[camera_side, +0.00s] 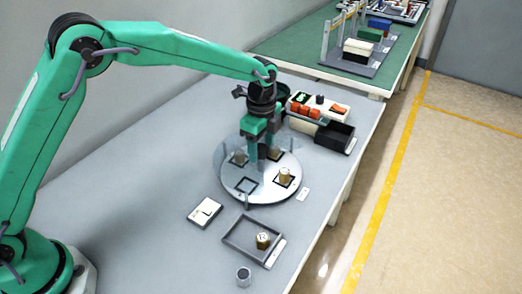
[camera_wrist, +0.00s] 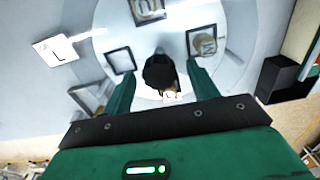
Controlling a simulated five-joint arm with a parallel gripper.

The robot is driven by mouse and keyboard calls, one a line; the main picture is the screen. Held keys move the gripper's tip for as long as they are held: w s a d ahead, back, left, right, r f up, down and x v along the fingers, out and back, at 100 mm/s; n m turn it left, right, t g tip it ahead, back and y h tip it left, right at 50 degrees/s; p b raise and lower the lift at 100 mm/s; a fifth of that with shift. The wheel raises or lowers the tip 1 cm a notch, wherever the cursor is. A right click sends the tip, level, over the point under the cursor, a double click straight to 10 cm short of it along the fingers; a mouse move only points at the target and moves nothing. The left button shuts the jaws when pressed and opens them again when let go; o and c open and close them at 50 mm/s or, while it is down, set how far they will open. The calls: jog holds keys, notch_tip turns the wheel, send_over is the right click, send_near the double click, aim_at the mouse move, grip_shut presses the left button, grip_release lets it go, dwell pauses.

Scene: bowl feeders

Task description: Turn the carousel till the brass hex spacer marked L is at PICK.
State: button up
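The carousel (camera_side: 258,193) is a round pale disc with square nests. A brass spacer (camera_side: 284,177) stands in its right nest, and another (camera_side: 238,159) in its left nest; a third (camera_side: 275,153) shows partly behind my gripper. The front nest (camera_side: 247,186) is empty, as in the wrist view (camera_wrist: 120,61). My gripper (camera_side: 257,165) points down over the disc's middle. In the wrist view its fingers stand apart on either side of a dark knob (camera_wrist: 160,72); contact cannot be told.
A white card marked L (camera_side: 206,212) lies left of the disc. A grey tray (camera_side: 238,246) holds another brass spacer (camera_side: 263,241), with a metal cup (camera_side: 244,277) in front. A black bin (camera_side: 335,136) and a box with orange parts (camera_side: 305,112) stand behind.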

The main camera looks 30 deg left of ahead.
notch_tip(320, 180, up, 8)
jog(key=shift+f, duration=0.25)
jog(key=shift+r, duration=0.15)
dwell(0.4)
jog(key=shift+s+a+r, duration=0.15)
jog(key=shift+a+r, duration=0.1)
jog(key=shift+r, duration=0.05)
jog(key=s+a+r+n+t, duration=0.3)
jog(key=s+a+r+n, duration=0.6)
jog(key=s+a+r, duration=0.4)
jog(key=s+a+f+n+t, duration=0.1)
jog(key=s+n, duration=0.3)
jog(key=s, duration=0.4)
jog(key=s+a+f+n+t, duration=0.1)
jog(key=s+a+f+n, duration=0.3)
jog(key=s, duration=0.4)
jog(key=shift+s+n+t, duration=0.15)
jog(key=shift+n+t, duration=0.15)
jog(key=shift+n, duration=0.3)
